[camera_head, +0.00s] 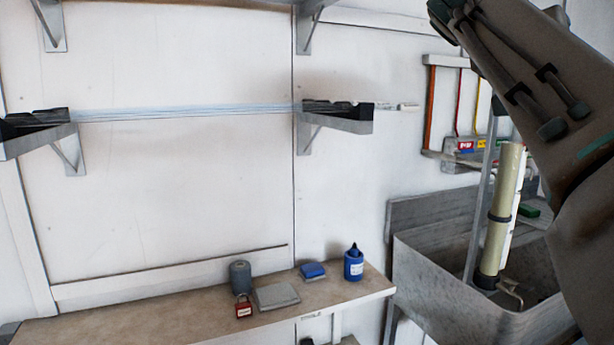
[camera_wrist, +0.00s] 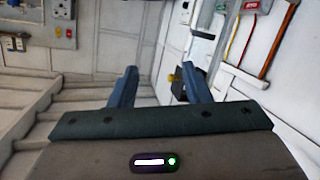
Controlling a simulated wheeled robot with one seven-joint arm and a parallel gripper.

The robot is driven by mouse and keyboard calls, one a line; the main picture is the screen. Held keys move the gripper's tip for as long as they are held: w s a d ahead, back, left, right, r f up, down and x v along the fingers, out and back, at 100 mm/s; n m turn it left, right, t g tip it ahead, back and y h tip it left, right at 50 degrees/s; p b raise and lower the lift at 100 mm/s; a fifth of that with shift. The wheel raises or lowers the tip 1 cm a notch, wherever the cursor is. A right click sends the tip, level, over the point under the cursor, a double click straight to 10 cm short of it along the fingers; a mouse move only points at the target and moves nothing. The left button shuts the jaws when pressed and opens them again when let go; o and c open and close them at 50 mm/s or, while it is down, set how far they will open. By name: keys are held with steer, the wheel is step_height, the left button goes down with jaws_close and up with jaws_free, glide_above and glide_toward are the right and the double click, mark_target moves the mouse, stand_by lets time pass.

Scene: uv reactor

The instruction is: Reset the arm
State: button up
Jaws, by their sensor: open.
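My gripper (camera_wrist: 156,88) shows in the wrist view with its two dark fingers apart and nothing visible between them. It points toward a corner of the room with wall panels and pipes, and touches nothing that I can see. In the head view my arm (camera_head: 540,85) is raised at the right side. The gripper end is not clearly seen in that view.
A workbench (camera_head: 150,322) holds a grey roll (camera_head: 240,276), a red padlock (camera_head: 243,306), a folded grey cloth (camera_head: 276,296), a blue item (camera_head: 312,270) and a blue bottle (camera_head: 353,264). A glass tube (camera_head: 190,112) rests on wall brackets. A metal sink (camera_head: 440,285) stands right.

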steer(key=w+a+f+n+g+y+p, duration=0.1)
steer(key=a+f+n+y+p, duration=0.3)
steer(key=f, duration=0.4)
steer(key=a+f+n+y+p, duration=0.2)
steer(key=a+f+y+p, duration=0.3)
steer(key=f, duration=0.4)
steer(key=s+a+f+n+g+y+p, duration=0.2)
steer(key=s+a+f+g+y+p, duration=0.2)
steer(key=s+a+f+p, duration=0.4)
steer(key=s+a+f, duration=0.4)
steer(key=s+f, duration=0.2)
steer(key=f, duration=0.2)
steer(key=shift+f+p, duration=0.2)
steer(key=shift+p, duration=0.1)
